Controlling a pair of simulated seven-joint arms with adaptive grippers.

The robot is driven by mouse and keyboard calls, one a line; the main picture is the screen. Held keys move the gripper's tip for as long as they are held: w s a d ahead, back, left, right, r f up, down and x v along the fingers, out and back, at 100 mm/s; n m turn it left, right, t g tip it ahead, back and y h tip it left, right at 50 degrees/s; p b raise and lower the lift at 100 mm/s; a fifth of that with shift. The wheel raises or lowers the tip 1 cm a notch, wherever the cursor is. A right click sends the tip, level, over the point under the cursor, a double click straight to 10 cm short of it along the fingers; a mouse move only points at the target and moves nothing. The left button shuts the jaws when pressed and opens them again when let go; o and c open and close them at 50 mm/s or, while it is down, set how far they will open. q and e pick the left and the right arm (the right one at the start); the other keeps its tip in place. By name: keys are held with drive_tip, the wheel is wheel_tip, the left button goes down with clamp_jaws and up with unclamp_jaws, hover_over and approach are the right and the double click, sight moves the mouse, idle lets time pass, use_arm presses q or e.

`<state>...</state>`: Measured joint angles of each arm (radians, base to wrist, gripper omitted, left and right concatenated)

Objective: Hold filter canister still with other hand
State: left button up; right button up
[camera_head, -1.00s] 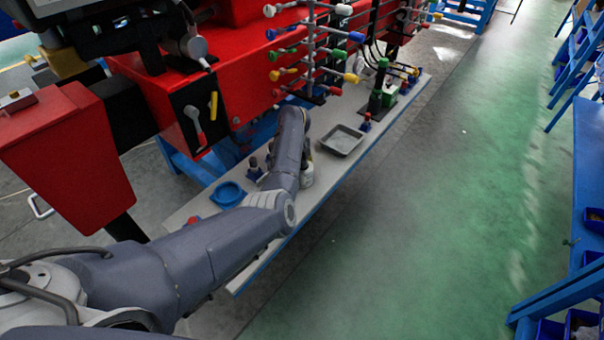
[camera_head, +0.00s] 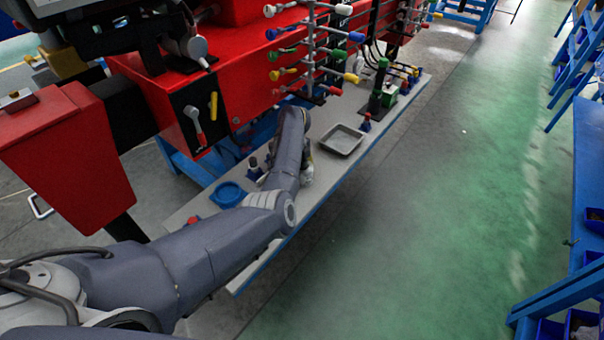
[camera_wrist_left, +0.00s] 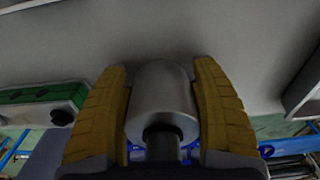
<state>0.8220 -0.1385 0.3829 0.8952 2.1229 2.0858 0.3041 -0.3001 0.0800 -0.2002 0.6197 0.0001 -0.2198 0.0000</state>
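A smooth grey metal cylinder with a dark narrower neck, which I take for the filter canister (camera_wrist_left: 162,92), fills the middle of the left wrist view. The yellow fingers of my left gripper (camera_wrist_left: 162,105) lie close along both its sides, with no clear gap, so the gripper looks shut on it. In the head view my left arm reaches from the lower left over the pale shelf (camera_head: 335,183). Its wrist and gripper (camera_head: 306,168) are mostly hidden behind the forearm, and the canister cannot be made out there. My right gripper is in neither view.
A grey tray (camera_head: 342,140) lies on the shelf just right of the wrist. A rack with coloured-tipped pegs (camera_head: 312,50) rises behind. Green floor (camera_head: 440,220) is open at right.

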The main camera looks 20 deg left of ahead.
use_arm(q)
drive_tip(key=o, duration=0.4)
drive_tip(key=shift+r, duration=0.1)
